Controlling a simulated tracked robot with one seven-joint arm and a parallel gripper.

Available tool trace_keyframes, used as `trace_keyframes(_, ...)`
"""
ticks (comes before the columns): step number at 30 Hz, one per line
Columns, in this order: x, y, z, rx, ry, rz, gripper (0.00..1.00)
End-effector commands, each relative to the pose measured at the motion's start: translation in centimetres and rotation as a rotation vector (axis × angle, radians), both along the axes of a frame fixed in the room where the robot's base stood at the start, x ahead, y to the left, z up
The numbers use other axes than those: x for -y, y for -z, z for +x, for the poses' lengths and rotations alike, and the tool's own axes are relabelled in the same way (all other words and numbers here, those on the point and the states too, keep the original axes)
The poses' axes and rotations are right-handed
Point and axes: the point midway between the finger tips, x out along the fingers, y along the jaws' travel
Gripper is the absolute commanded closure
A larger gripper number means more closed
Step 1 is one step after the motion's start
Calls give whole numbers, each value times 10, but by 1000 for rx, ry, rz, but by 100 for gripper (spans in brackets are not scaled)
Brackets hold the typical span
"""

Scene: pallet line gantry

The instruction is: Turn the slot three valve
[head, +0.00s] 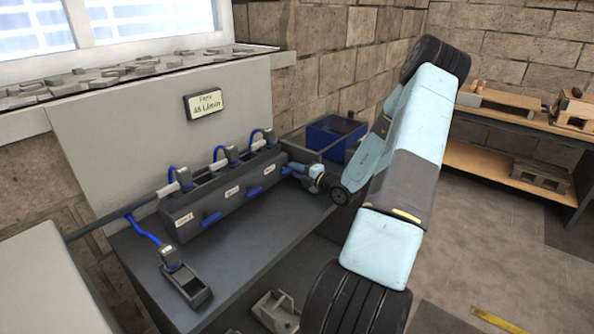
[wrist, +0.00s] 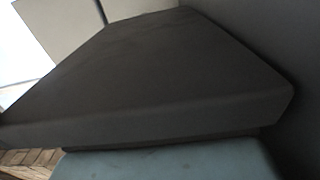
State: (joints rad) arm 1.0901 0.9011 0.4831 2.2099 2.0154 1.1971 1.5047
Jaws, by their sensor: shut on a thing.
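A dark grey manifold block (head: 217,196) sits on the bench with labelled slots along its front. Blue valve handles stick out below the labels: one at the near left (head: 211,218) and one in the middle (head: 254,190). At the far right end, my gripper (head: 293,170) is shut at the third slot's blue valve handle (head: 286,171), which is mostly hidden by the fingers. The handle's angle cannot be told. In the wrist view a dark grey surface fills most of the picture; the fingertips and handle do not show there.
A sign (head: 206,103) hangs on the grey back panel. Blue hoses with plugs run into the block's top. A blue bin (head: 335,138) stands just behind my gripper. A small tray (head: 186,288) with a plug lies at the bench's front left. Wooden shelves (head: 505,165) stand at right.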

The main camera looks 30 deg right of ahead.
Motion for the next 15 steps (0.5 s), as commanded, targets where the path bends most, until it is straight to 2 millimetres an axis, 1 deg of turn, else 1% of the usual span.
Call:
trace_keyframes(1,3,1,1,-2,7,-1,100)
trace_keyframes(2,3,1,1,-2,7,-1,84)
trace_keyframes(9,1,1,0,-2,3,-1,61)
trace_keyframes(15,1,1,0,-1,1,0,60)
